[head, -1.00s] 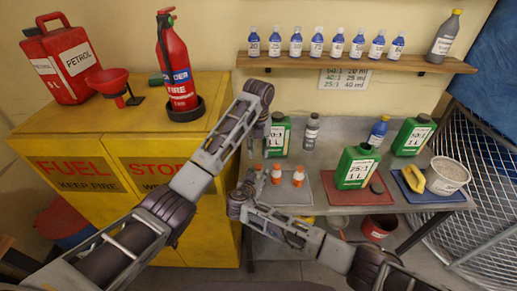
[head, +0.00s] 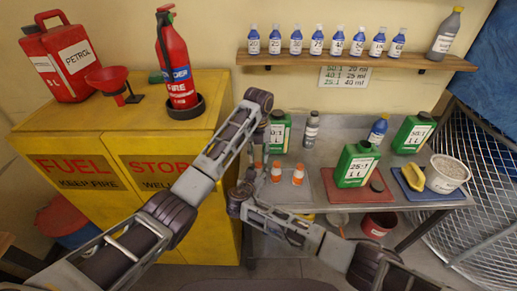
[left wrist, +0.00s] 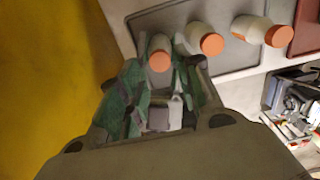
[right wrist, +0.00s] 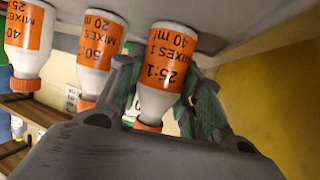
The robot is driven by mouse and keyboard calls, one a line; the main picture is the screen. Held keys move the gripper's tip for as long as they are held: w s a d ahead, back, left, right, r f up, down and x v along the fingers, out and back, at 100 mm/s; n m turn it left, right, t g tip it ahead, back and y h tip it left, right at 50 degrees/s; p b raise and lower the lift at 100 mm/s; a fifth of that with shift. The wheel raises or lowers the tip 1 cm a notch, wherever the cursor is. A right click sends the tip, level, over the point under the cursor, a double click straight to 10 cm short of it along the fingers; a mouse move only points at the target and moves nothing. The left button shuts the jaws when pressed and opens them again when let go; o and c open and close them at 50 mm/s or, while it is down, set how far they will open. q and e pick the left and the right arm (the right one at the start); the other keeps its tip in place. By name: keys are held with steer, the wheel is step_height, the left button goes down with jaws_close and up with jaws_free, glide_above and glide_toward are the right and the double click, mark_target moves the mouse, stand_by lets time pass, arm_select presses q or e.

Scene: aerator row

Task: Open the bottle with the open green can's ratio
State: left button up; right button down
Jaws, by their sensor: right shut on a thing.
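The green can (head: 350,176) marked 25:1, 1 L stands on a red mat, with a dark round cap (head: 377,187) lying beside it. Three white bottles with orange caps stand in a row on a grey tray. The nearest one (right wrist: 168,72), labelled 25:1, mixes 40 ml, is between the fingers of my right gripper (right wrist: 158,88), which is shut on it. My left gripper (left wrist: 165,72) is open above the same bottle, its fingers on either side of the orange cap (left wrist: 159,61). The bottles marked 50:1 (right wrist: 97,50) and 40:1 (right wrist: 28,38) stand beside it.
Green cans marked 50:1 (head: 276,140) and 40:1 (head: 408,142) stand on the bench. A blue mat holds a yellow object (head: 413,178) and a white tub (head: 446,176). A shelf (head: 350,59) with small blue bottles is above. The yellow cabinet (head: 120,115) is left.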

mark_target(258, 163)
arm_select(q)
steer(key=shift+f, duration=2.25)
jaws_close()
